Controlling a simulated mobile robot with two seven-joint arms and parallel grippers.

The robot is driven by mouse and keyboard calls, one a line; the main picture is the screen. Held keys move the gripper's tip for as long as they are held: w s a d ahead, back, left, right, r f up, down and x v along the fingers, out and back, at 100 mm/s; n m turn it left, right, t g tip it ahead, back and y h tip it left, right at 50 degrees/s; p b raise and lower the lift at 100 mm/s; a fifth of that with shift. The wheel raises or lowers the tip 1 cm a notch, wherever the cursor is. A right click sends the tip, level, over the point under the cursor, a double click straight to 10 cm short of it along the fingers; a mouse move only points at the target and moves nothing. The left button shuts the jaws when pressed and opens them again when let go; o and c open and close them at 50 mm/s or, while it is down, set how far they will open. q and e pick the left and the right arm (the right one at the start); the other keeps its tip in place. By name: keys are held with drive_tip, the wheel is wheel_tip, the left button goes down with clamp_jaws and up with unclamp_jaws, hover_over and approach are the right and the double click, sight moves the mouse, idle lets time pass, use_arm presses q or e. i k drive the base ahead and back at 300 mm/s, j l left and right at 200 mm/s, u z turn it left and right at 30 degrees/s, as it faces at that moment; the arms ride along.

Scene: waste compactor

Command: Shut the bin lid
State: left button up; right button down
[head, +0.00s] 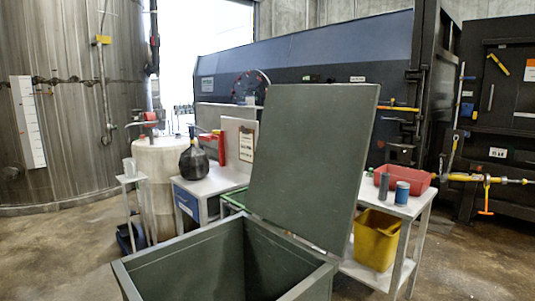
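A dark green bin (190,262) stands directly in front of me at the bottom of the head view. Its lid (312,155) is open and stands up from the bin's back right edge, leaning slightly back. The inside of the bin is visible and looks empty, though its bottom is cut off by the frame. Neither of my grippers is in view.
Behind the bin, a white workbench (212,183) holds a black jug (194,161). To the right, a shelf table holds a red tray (403,179), cans (402,192) and a yellow bucket (377,238). Concrete floor (470,262) is clear at the right.

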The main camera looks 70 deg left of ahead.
sight(313, 142)
drive_tip(key=i+j+u, duration=0.1)
drive_tip(key=i+u, duration=0.2)
drive_tip(key=i, duration=0.45)
drive_tip(key=i+u, duration=0.25)
drive_tip(key=i, duration=0.45)
drive_tip(key=i+u, duration=0.4)
drive_tip(key=i+l+u, duration=0.1)
drive_tip(key=i+u, duration=0.35)
drive_tip(key=i+l+u, duration=0.2)
drive_tip(key=i+u, duration=0.2)
drive_tip(key=i+j+u, duration=0.15)
drive_tip(key=i, duration=0.15)
drive_tip(key=i+j+u, duration=0.2)
drive_tip(key=i+l+z, duration=0.1)
drive_tip(key=z, duration=8.6)
